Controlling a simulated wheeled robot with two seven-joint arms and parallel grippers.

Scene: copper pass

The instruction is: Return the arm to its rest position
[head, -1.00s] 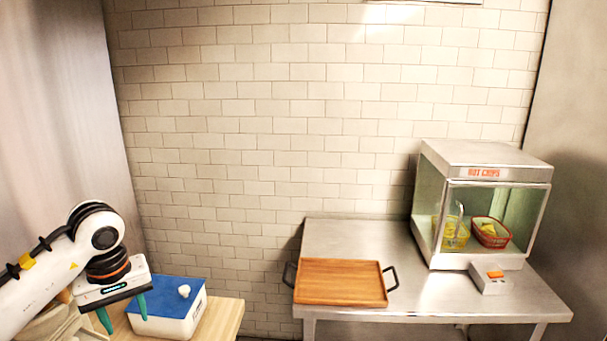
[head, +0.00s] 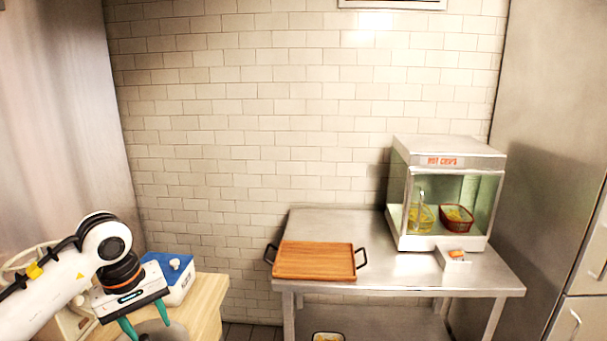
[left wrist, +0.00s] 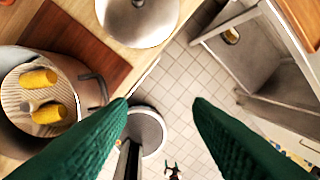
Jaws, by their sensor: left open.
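My left gripper (head: 145,322) is at the lower left of the head view, its two green fingers spread apart and pointing down. It is in front of a wooden counter (head: 212,298). In the left wrist view the open fingers (left wrist: 160,108) have nothing between them but the tiled floor and parts of my own body far below. My left arm comes in bent from the left edge of the head view. My right gripper is not in view.
A white box with a blue lid (head: 178,272) stands behind my left gripper. A steel table (head: 400,270) bears a wooden tray (head: 315,262) and a glass warmer (head: 445,160). The left wrist view shows a pot (left wrist: 90,88) with yellow pieces and a round metal bowl (left wrist: 140,22).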

